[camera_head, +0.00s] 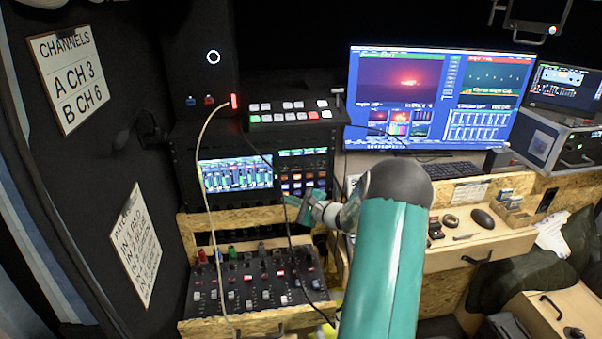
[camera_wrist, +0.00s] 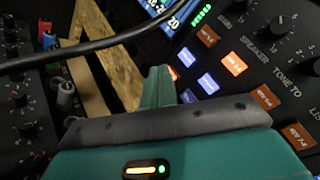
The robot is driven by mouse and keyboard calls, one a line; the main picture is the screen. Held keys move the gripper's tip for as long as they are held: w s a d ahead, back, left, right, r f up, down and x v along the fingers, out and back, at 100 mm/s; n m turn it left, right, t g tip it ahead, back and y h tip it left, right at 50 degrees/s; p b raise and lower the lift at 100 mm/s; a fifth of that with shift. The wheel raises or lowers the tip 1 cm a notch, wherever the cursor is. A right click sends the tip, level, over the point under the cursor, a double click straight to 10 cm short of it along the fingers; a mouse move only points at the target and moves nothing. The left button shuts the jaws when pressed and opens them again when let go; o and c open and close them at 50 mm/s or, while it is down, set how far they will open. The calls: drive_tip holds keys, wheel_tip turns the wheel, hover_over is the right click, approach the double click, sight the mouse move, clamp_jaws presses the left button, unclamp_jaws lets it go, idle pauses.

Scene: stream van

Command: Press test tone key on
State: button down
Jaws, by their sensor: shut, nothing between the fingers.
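In the wrist view an intercom-style panel (camera_wrist: 262,38) carries lit orange and blue-white keys, black knobs and the labels SPEAKER and TONE TO. One orange key (camera_wrist: 265,97) sits beside the TONE TO label; I cannot tell which key is the test tone key. My gripper (camera_wrist: 158,76) is shut and empty, its fingertips over the panel's left edge beside a partly hidden orange key (camera_wrist: 173,73). I cannot tell whether they touch. In the head view the panel (camera_head: 303,168) is in the rack, with my gripper (camera_head: 292,203) just below its lower edge.
A black cable (camera_wrist: 85,45) crosses the wrist view at left; cables also hang before the rack. A mixer (camera_head: 258,282) with faders lies below the panel. A lit screen (camera_head: 236,173) is left of it. A large monitor (camera_head: 440,98) and a wooden desk (camera_head: 475,245) stand to the right.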

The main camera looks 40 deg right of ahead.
drive_tip(key=shift+s+a, duration=0.3)
drive_tip(key=shift+s, duration=0.15)
drive_tip(key=s+a, duration=0.1)
drive_tip(key=s, duration=0.1)
drive_tip(key=s+a, duration=0.2)
drive_tip(key=s, duration=0.1)
drive_tip(key=shift+a, duration=0.2)
